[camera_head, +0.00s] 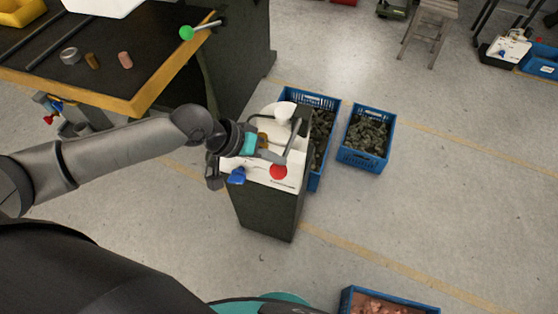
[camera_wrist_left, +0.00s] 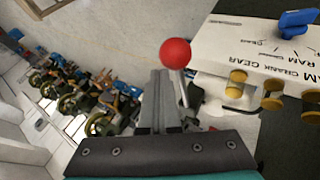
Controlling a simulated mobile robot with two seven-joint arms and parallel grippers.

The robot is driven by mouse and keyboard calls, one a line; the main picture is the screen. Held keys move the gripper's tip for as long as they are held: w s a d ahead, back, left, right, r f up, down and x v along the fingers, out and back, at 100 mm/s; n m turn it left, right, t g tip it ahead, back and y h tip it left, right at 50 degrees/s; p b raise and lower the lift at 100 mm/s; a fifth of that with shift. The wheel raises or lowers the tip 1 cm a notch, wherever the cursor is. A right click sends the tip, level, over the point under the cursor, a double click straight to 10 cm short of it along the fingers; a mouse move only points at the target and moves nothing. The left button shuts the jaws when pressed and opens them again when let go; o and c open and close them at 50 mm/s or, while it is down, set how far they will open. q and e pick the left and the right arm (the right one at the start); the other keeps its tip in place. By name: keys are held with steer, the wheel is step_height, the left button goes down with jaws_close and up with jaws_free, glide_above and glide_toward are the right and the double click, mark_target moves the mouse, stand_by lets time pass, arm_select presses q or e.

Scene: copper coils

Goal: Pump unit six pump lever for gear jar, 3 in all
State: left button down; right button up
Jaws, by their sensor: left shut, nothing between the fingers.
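The pump unit (camera_head: 266,205) is a dark cabinet with a white top, standing on the floor. A grey pump lever (camera_head: 296,137) slants across its top and ends in a red ball (camera_head: 278,171). The ball also shows in the left wrist view (camera_wrist_left: 175,53), with a thin metal rod below it. My left gripper (camera_head: 277,157) is over the top, beside the ball. In the left wrist view its fingers (camera_wrist_left: 157,85) are shut and empty, close to the rod; I cannot tell if they touch. A white rounded jar (camera_head: 281,114) sits at the back of the top. My right gripper is not in view.
A blue knob (camera_head: 237,175) sits at the unit's front edge; brass knobs (camera_wrist_left: 237,82) line its labelled panel. Blue crates (camera_head: 366,137) stand close on the right, another (camera_head: 388,303) at the bottom. A workbench (camera_head: 110,60) is at the upper left.

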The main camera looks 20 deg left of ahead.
mark_target(271, 175)
arm_select(q)
steer(key=shift+s+f+b, duration=0.2)
steer(key=shift+f+b, duration=0.15)
steer(key=shift+f, duration=0.6)
steer(key=shift+s+f+b, duration=0.2)
steer(key=shift+f+b, duration=0.15)
steer(key=shift+f, duration=0.6)
steer(key=shift+s+f+b, duration=0.2)
steer(key=shift+f+b, duration=0.15)
steer(key=shift+f, duration=0.6)
stand_by(1.6)
stand_by(0.5)
steer(key=shift+w+r+p, duration=0.25)
steer(key=shift+r+p, duration=1)
steer(key=shift+w+r+p, duration=0.25)
steer(key=shift+r+p, duration=0.95)
steer(key=shift+r, duration=0.1)
steer(key=shift+w+r+p, duration=0.25)
steer(key=shift+r+p, duration=1)
steer(key=r+p, duration=0.4)
steer(key=r, duration=0.1)
steer(key=shift+w+p, duration=0.35)
steer(key=shift+p, duration=0.05)
